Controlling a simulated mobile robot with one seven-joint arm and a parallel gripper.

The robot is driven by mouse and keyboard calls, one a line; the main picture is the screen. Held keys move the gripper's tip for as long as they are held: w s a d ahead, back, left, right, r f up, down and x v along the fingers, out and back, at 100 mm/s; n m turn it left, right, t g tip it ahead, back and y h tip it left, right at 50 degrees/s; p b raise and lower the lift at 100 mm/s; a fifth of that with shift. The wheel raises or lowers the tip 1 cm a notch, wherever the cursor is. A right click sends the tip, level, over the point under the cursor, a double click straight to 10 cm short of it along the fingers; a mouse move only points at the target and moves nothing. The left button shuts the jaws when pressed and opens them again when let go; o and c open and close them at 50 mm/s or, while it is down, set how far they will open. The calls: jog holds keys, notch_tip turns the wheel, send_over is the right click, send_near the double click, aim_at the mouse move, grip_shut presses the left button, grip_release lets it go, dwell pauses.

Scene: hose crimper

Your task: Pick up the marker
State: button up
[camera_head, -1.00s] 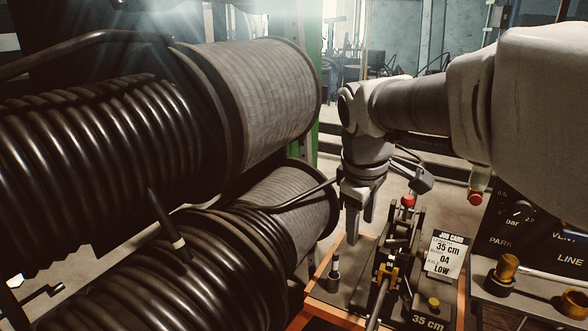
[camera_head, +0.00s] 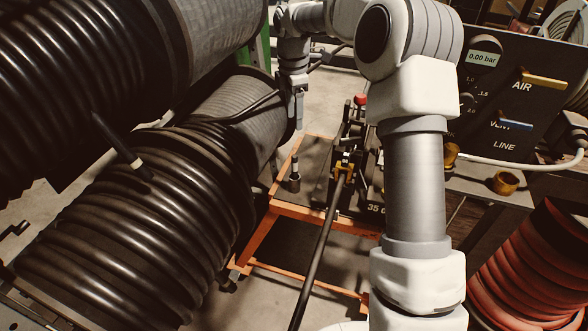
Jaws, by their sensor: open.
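A small dark upright piece with a pale band (camera_head: 294,174) stands at the left end of the orange-framed bench (camera_head: 272,208). It looks like the marker in a small base, but it is too small to be sure. My gripper (camera_head: 297,117) points down beside the lower hose reel, above and apart from this piece in the picture. Its fingers are open, and nothing shows between them. The crimping tool (camera_head: 343,160) stands to the right on the bench, with a dark hose (camera_head: 322,240) running from its brass-coloured fitting toward the front. My arm hides part of the bench's right side.
Two large black hose reels fill the left, the lower one (camera_head: 130,235) close to my gripper. A hose end with a pale band (camera_head: 118,140) sticks out there. The air panel (camera_head: 515,95) and a red hose coil (camera_head: 530,270) stand at right. Floor shows below the bench.

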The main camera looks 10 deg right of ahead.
notch_tip(320, 180, down, 2)
jog(key=w+n, duration=0.1)
jog(key=b, duration=0.3)
send_over(295, 164)
jog(key=f, duration=1.1)
jog(key=shift+w, duration=0.35)
notch_tip(295, 164, down, 6)
jog(key=b, duration=0.2)
jog(key=shift+w+f+b, duration=0.15)
jog(key=shift+f+b, duration=0.1)
jog(key=shift+b, duration=0.1)
jog(key=shift+r, duration=0.1)
grip_shut()
